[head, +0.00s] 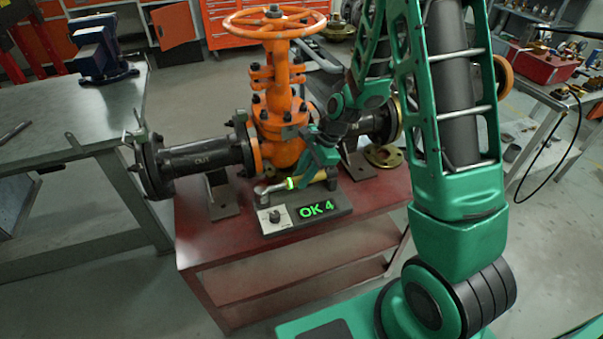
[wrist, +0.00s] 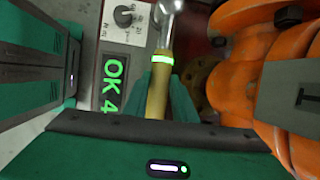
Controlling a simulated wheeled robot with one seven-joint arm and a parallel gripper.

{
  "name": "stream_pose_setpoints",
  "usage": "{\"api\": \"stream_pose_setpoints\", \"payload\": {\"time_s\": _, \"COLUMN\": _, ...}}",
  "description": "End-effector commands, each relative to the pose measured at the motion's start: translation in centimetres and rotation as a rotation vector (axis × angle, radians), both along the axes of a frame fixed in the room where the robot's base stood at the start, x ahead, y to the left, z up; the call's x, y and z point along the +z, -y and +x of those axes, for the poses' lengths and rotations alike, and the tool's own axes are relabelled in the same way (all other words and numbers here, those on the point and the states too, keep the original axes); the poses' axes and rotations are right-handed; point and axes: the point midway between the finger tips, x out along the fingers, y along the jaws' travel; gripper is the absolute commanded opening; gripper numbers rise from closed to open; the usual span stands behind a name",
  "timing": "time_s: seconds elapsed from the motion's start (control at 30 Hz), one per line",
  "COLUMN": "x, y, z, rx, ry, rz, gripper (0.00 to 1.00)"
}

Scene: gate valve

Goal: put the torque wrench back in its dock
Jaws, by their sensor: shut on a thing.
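The torque wrench (head: 275,187) has a metal head, a yellow-tan handle and a green-lit ring. It lies level along the back of its dock (head: 338,204), head to the left; I cannot tell whether it rests in the dock or is just above it. The dock is a grey block with a white knob panel and a display reading "OK 4". My gripper (head: 312,176) is shut on the handle from above. In the wrist view the wrench (wrist: 158,92) runs between my fingers (wrist: 160,85), beside the dock's display (wrist: 113,80); the handle's end is hidden.
The orange gate valve (head: 281,110) with its handwheel and black flanged pipe stands close behind the dock on the red table (head: 230,245). A flange ring (head: 384,157) lies at the right. A grey workbench (head: 60,130) with a blue vise (head: 100,52) is at left.

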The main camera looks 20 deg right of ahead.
Motion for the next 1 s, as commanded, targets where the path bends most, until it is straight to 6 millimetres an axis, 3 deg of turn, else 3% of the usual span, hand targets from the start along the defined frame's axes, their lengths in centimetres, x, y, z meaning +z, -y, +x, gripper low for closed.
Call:
{"api": "stream_pose_setpoints", "payload": {"time_s": 0.3, "x": 0.0, "y": 0.0, "z": 0.1, "rx": 0.000, "ry": 0.002, "rz": 0.001, "gripper": 0.00}}
{"api": "stream_pose_setpoints", "payload": {"time_s": 0.33, "x": 0.0, "y": 0.0, "z": 0.1, "rx": 0.000, "ry": 0.002, "rz": 0.001, "gripper": 0.29}}
{"api": "stream_pose_setpoints", "payload": {"time_s": 0.4, "x": 0.0, "y": 0.0, "z": 0.1, "rx": 0.001, "ry": 0.001, "rz": 0.001, "gripper": 0.46}}
{"api": "stream_pose_setpoints", "payload": {"time_s": 0.77, "x": 0.1, "y": 0.1, "z": -0.1, "rx": 0.000, "ry": 0.000, "rz": 0.000, "gripper": 0.46}}
{"api": "stream_pose_setpoints", "payload": {"time_s": 1.0, "x": 3.0, "y": 1.3, "z": -0.3, "rx": -0.002, "ry": 0.005, "rz": 0.000, "gripper": 0.46}}
